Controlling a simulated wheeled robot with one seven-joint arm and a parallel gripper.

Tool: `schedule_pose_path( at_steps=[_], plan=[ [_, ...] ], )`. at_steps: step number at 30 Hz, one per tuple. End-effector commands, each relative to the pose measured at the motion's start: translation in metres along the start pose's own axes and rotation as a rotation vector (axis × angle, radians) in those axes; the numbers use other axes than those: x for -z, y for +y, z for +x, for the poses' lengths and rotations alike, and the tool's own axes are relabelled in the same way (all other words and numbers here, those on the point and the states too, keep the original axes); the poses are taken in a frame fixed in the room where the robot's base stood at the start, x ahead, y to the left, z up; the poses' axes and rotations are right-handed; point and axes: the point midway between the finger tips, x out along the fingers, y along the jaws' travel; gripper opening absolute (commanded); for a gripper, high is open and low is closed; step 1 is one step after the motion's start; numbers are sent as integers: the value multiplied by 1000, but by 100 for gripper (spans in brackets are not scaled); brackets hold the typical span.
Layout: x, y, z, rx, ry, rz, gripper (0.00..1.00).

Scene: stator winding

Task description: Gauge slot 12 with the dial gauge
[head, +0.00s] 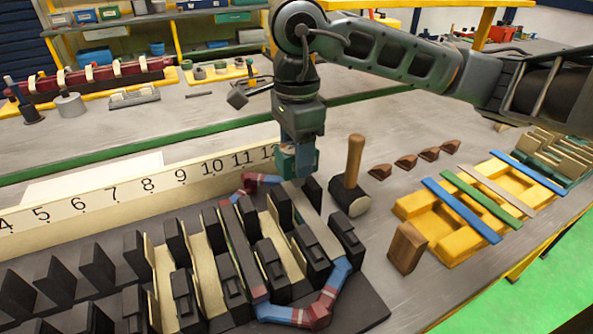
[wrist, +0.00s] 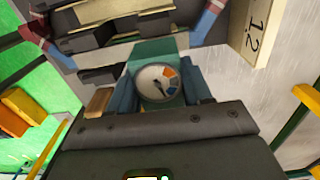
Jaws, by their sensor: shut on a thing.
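My gripper (head: 300,168) is shut on the teal dial gauge (head: 285,158), just right of the number 12 end of the strip and above the back of the stator. In the wrist view the gauge's round white dial (wrist: 157,83) faces me between the blue fingers. The dark stator (head: 200,265) has upright teeth, cream liners in several slots, and a red and blue coil (head: 325,295) at its right end. Slot 12's number shows in the wrist view on the strip (wrist: 258,30). The gauge's tip is hidden, so I cannot tell whether it touches a slot.
A wooden-handled mallet (head: 350,190) stands close right of my gripper. Several brown wedges (head: 405,161) lie behind it. A yellow rack (head: 455,225) with coloured strips and a brown block (head: 406,248) are at right.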

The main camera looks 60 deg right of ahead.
Motion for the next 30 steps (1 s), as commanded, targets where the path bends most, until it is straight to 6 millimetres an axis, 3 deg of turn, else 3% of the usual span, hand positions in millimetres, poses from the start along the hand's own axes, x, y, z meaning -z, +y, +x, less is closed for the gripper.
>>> schedule_pose_path(
  at_steps=[9, 30],
  plan=[
    [0, 0, -50, 2, 2, -1, 19],
    [0, 0, -93, 0, 1, -1, 19]
  ],
)
